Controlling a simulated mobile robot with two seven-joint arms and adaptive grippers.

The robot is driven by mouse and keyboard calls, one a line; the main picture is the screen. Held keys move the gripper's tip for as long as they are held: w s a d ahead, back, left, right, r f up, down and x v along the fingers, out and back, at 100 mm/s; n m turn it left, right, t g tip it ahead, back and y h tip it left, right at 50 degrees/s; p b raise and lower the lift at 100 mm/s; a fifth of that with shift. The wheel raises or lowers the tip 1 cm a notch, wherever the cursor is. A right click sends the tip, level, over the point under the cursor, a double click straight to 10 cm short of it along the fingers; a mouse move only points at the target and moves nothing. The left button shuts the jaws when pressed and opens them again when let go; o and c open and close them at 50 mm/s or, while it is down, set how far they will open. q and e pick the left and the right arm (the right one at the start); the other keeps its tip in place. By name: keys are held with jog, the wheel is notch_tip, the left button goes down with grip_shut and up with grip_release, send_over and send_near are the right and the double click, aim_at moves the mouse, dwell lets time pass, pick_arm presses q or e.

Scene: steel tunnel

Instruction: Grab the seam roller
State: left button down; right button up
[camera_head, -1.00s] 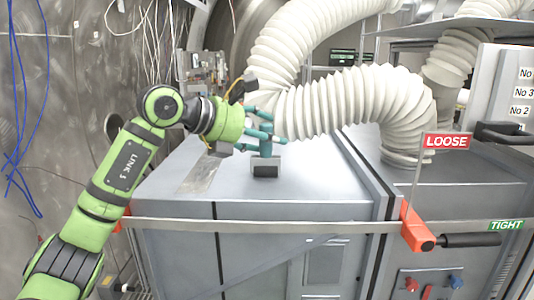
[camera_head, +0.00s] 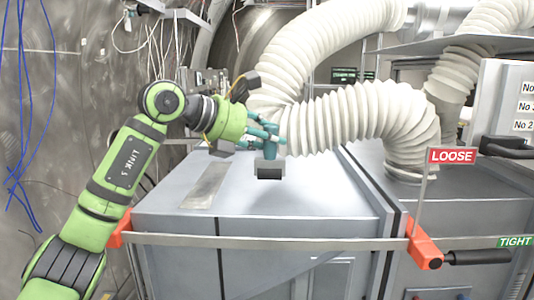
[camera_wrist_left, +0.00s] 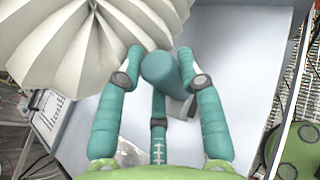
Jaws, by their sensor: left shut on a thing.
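The seam roller has a teal handle (camera_head: 270,152) and a dark grey block-like end (camera_head: 269,169). It is upright over the grey cabinet top, with a soft shadow below it; it seems a little above the top. My left gripper (camera_head: 266,134) has teal fingers and is shut around the upper handle. In the left wrist view the handle (camera_wrist_left: 164,69) sits between the fingers of my left gripper (camera_wrist_left: 160,54), its grey end (camera_wrist_left: 183,107) partly hidden behind. My right gripper is in no view.
A fat white ribbed hose (camera_head: 365,118) arches just behind and right of the roller. A flat metal strip (camera_head: 206,186) lies on the cabinet top (camera_head: 330,190) at left. A strap (camera_head: 270,242) crosses the cabinet front to an orange clamp (camera_head: 424,247) with a LOOSE flag (camera_head: 452,156).

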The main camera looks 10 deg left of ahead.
pick_arm(q)
jog(key=w+a+r+p, duration=0.3)
jog(key=w+a+r, duration=0.2)
jog(key=a+r, duration=0.3)
jog(key=shift+w+a+r, duration=0.15)
jog(key=shift+a, duration=1)
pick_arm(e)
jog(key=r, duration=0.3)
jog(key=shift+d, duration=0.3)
